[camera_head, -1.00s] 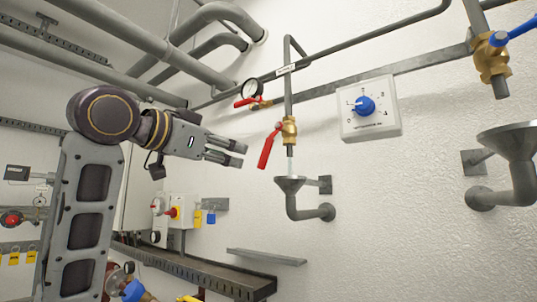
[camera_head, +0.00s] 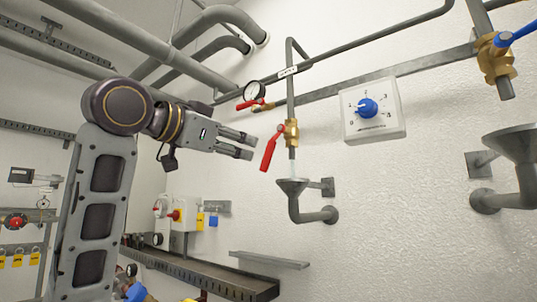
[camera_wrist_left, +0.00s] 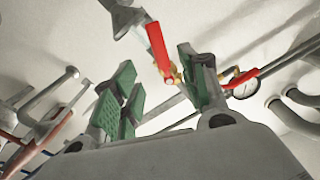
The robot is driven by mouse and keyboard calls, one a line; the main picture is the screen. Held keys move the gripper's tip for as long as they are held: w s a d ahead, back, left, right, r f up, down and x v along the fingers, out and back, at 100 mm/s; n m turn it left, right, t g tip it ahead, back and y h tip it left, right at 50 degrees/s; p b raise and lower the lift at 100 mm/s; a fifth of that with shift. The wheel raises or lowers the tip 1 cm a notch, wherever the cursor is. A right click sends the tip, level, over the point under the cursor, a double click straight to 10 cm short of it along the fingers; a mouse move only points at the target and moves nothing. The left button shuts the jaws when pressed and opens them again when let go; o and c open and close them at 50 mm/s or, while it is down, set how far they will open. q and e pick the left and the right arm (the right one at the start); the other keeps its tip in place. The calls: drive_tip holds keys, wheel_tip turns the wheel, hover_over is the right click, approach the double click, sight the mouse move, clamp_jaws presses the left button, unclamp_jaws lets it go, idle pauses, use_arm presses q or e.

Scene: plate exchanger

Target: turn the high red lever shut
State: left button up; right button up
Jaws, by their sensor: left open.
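A long red lever (camera_head: 272,148) sits on a brass valve (camera_head: 291,132) on the vertical grey pipe and hangs down, tilted to the left. A shorter red lever (camera_head: 250,103) lies higher and to the left, beside a round gauge. My left gripper (camera_head: 252,146) is open and empty, its fingertips just left of the long lever in the head view. In the left wrist view the long lever (camera_wrist_left: 158,48) shows in the gap between the green-padded fingers, seemingly beyond the tips; contact cannot be told. The short lever (camera_wrist_left: 242,78) shows right of the fingers. My right gripper is out of view.
A grey funnel drain (camera_head: 293,187) is below the brass valve. A white box with a blue dial (camera_head: 367,107) is on the wall to the right. Grey pipes (camera_head: 140,45) cross above my arm. A cable tray (camera_head: 215,278) runs below. The wall between is clear.

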sight(266, 153)
use_arm(q)
drive_tip(key=p+x, duration=0.1)
drive_tip(key=x, duration=0.9)
drive_tip(key=shift+x, duration=0.85)
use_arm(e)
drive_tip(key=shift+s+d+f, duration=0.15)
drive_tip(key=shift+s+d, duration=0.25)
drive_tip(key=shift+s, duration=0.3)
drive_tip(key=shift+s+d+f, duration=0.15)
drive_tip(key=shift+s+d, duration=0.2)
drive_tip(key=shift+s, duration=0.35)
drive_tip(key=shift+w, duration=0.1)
use_arm(q)
clamp_jaws()
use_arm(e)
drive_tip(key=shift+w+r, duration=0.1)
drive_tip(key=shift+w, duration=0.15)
